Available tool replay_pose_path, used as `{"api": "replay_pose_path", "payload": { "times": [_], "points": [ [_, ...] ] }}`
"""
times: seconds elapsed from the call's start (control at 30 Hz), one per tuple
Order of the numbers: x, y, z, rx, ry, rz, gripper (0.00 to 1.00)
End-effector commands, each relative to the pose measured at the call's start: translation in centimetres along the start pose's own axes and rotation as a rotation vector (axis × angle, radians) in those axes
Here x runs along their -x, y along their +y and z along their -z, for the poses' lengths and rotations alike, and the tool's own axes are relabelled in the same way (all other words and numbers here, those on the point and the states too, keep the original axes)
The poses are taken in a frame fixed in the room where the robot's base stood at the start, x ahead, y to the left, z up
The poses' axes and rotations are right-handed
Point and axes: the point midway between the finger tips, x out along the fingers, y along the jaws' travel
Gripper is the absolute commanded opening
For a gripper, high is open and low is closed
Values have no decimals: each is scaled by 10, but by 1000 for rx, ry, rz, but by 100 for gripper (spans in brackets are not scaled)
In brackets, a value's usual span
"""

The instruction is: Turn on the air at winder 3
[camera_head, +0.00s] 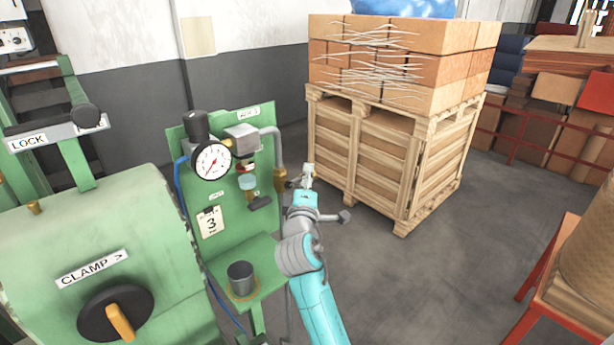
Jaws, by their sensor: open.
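The green air panel (265,120) stands left of centre. A small label, hard to read, is at its top, and a white tag (210,222) on it shows a 3. It carries a round white pressure gauge (212,161), a black knob (198,126) above the gauge, and a grey box (241,138) with a bent grey pipe (277,145) ending in a brass fitting (280,181). A black handle (260,203) sits below a clear bowl (247,182). My gripper (308,170) is open, small in view, just right of the brass fitting. Contact cannot be told.
A green machine (150,220) with a CLAMP knob (120,318) and a LOCK lever (85,117) is at left. A wooden crate (385,165) bearing boxes stands behind my gripper. Open floor (430,280) lies to the right.

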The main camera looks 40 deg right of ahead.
Motion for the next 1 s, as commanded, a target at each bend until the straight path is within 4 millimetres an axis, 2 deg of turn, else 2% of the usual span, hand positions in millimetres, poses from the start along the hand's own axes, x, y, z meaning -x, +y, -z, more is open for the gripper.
{"api": "replay_pose_path", "payload": {
  "times": [0.17,0.47,0.6,0.67,1.0],
  "points": [
    [-12,0,0,1,-1,0,45],
    [-14,0,0,0,0,0,45],
    [-14,0,0,0,0,0,13],
    [-14,0,0,0,0,0,0],
    [-15,1,-3,6,2,-6,0]
  ]
}}
